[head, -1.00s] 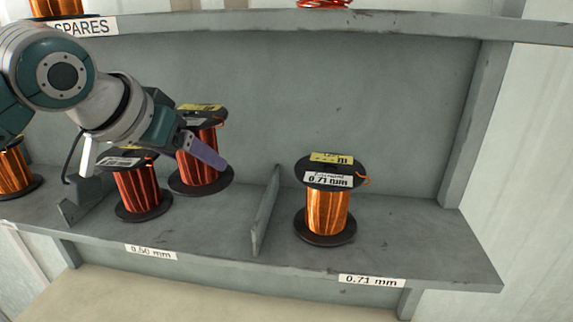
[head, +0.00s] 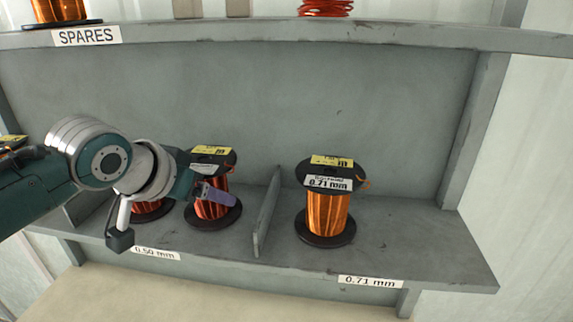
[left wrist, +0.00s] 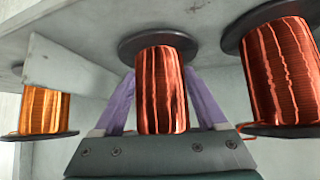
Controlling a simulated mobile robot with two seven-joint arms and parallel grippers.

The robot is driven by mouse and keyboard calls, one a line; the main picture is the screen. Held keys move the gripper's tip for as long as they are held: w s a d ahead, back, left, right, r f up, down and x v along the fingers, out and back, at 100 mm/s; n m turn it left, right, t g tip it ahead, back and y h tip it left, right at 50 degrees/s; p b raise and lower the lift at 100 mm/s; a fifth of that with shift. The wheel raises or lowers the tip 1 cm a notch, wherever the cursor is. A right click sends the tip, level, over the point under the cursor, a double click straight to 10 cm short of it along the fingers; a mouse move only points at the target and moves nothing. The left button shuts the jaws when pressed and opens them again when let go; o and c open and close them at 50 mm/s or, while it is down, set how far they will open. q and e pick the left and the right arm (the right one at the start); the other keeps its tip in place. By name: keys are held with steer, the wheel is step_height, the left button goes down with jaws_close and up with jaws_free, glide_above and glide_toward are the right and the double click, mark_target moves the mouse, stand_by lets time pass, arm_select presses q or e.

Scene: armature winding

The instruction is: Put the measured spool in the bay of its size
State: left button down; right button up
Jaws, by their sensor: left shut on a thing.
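A red-copper spool (head: 213,197) with black flanges and a yellow label stands upright in the bay labelled 0.50 mm (head: 156,254). My left gripper (head: 215,194) has its purple fingers on either side of its winding, shut on it. The left wrist view shows this spool (left wrist: 160,92) between the fingers (left wrist: 160,110), its lower flange at the shelf surface; exact contact is hard to tell. A second red spool (head: 150,212) is left of it, mostly hidden by my arm. An orange spool (head: 327,213), tagged 0.71 mm, stands in the bay labelled 0.71 mm (head: 370,282). My right gripper is out of view.
A low divider (head: 266,212) separates the two bays, just right of the held spool. The upper shelf (head: 250,38), marked SPARES (head: 87,36), holds an orange spool (head: 58,10) and a red coil (head: 325,8). Free shelf lies right of the orange 0.71 mm spool.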

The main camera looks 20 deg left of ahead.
arm_select(q)
jaws_free()
steer(key=shift+f, duration=0.1)
steer(key=shift+s+r, duration=0.15)
steer(key=shift+r, duration=0.15)
steer(key=v, duration=1.1)
steer(key=s+d+f+m+g, duration=0.1)
steer(key=s+d+f+g, duration=0.1)
steer(key=s+d, duration=0.3)
steer(key=s+d+f+m+g, duration=0.1)
steer(key=s+d+f+g, duration=0.2)
steer(key=s, duration=1)
step_height(320, 180, down, 3)
steer(key=shift+s+d+r+h+p, duration=0.15)
steer(key=shift+s+d+h+p, duration=0.25)
steer(key=shift+d, duration=0.6)
step_height(320, 180, up, 22)
steer(key=p, duration=2.1)
steer(key=shift+p, duration=0.35)
